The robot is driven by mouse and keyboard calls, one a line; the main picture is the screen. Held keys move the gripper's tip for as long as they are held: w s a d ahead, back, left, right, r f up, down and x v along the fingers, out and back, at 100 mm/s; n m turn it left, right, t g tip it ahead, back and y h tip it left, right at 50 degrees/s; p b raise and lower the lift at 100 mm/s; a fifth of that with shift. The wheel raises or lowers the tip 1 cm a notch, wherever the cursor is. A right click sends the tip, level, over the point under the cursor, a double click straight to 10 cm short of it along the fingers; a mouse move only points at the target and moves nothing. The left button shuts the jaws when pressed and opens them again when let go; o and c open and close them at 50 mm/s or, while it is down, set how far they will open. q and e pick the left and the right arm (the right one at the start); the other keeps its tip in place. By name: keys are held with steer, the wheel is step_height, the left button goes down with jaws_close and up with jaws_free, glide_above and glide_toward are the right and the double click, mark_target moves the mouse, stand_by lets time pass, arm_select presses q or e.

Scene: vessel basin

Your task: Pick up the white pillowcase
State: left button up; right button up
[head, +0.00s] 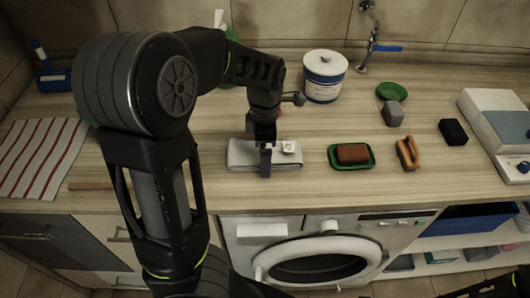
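The white pillowcase (240,154) lies folded flat on the wooden counter near its front edge, with a small pale tag or label on its right part. My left gripper (265,163) points down over the middle of the pillowcase, with its fingertips at or just above the cloth. The fingers are seen edge-on, so I cannot tell whether they are open or shut, or touching the cloth. My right gripper cannot be made out; only a dark piece, possibly of my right arm, shows at the bottom right corner.
Right of the pillowcase are a green soap dish (336,162) with a brown bar (353,153), a wooden-handled brush (408,154) and a black block (453,132). A white canister (324,77) stands behind. A striped towel (40,155) lies left. A washing machine (315,255) is below.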

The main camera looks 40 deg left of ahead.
arm_select(q)
steer(key=shift+c, duration=0.6)
steer(key=c, duration=1.6)
steer(key=shift+r, duration=0.15)
step_height(320, 180, up, 10)
steer(key=shift+f+p, duration=0.15)
steer(key=shift+p, duration=0.9)
